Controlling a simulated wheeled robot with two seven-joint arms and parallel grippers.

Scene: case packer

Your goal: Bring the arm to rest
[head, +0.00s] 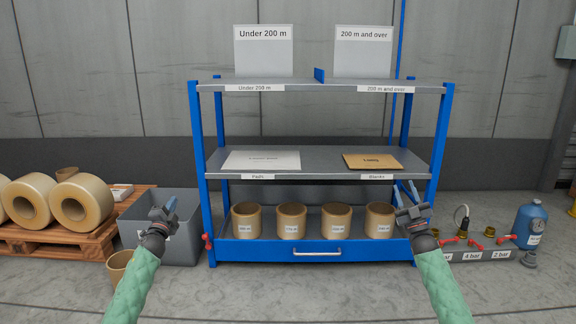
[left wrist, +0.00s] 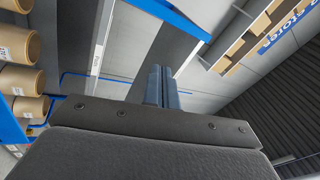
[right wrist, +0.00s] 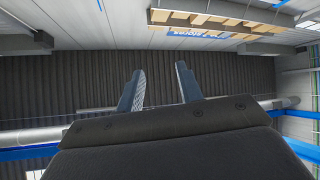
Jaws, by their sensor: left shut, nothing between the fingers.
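My left gripper (head: 170,206) is raised in front of the grey bin, at the left of the head view. Its two fingers lie together in the left wrist view (left wrist: 162,88), with nothing between them. My right gripper (head: 406,192) is raised in front of the rack's right post. Its fingers stand apart in the right wrist view (right wrist: 160,88), and the space between them is empty. Both forearms come up from the bottom edge of the head view. Neither gripper appears to touch anything.
A blue rack (head: 445,130) with grey shelves stands ahead. Several tan cores (head: 291,221) stand in its bottom drawer. A white pad stack (head: 262,160) and a brown blank (head: 372,161) lie on the middle shelf. A grey bin (head: 188,245) and tape rolls (head: 82,200) are left; a blue bottle (head: 530,224) is right.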

